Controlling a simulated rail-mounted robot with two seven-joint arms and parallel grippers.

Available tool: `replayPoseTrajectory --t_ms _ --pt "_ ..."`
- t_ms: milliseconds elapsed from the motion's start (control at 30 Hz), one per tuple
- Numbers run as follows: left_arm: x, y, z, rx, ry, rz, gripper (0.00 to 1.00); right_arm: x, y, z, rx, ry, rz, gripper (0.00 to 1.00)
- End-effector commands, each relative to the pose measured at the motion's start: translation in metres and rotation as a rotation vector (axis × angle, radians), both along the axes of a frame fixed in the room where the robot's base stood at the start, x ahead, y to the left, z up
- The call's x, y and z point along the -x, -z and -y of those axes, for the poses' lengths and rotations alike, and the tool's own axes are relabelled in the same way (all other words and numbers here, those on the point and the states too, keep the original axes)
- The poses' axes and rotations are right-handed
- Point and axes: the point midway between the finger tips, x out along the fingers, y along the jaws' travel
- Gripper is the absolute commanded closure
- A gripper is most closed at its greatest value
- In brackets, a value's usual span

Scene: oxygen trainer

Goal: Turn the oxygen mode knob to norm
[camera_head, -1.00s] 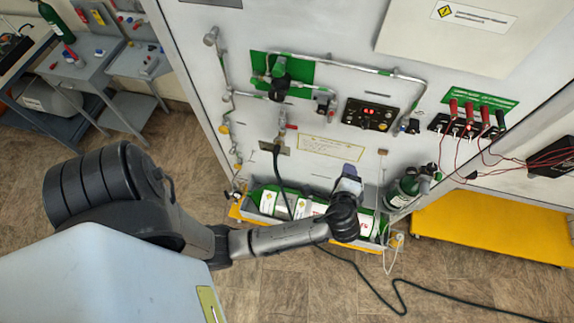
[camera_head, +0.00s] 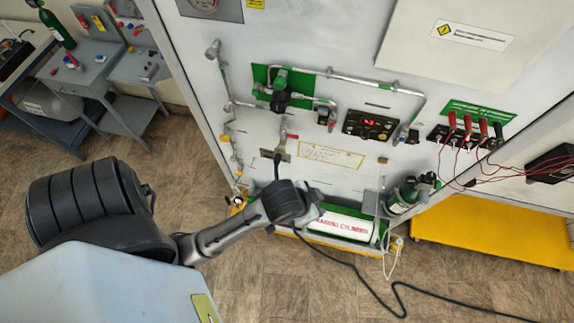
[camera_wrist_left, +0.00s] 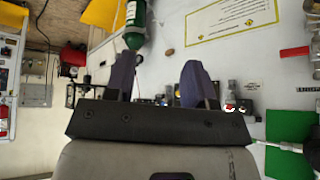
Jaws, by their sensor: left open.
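A black control panel (camera_head: 368,126) with small red lights and several small controls is on the upright white board. The panel probably holds the oxygen mode knob, but I cannot make out the knob or its setting. My left gripper (camera_head: 314,198) is in front of the lower board, below and left of the panel and apart from it. In the left wrist view my left gripper (camera_wrist_left: 158,74) has its two fingers spread with nothing between them. Dark parts with red spots (camera_wrist_left: 232,107) show beyond the right finger there. My right gripper is not in view.
A green gas cylinder (camera_head: 404,194) stands at the board's lower right. A black hose (camera_head: 360,278) runs over the floor.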

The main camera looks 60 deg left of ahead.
Motion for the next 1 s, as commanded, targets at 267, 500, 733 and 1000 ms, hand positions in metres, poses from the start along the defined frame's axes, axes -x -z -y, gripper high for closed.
replayPoseTrajectory --t_ms 267,500,733,1000 --pt "0.036 -0.007 -0.007 0.028 0.016 -0.038 0.5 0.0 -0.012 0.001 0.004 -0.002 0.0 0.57" --pt "0.051 -0.007 -0.012 0.022 0.013 -0.061 0.5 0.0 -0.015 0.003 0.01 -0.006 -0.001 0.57" --pt "0.054 -0.007 -0.014 0.019 0.011 -0.064 0.5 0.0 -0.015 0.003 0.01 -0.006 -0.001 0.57" --pt "0.057 -0.006 -0.014 0.017 0.012 -0.074 0.5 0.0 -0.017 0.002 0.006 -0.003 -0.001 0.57"
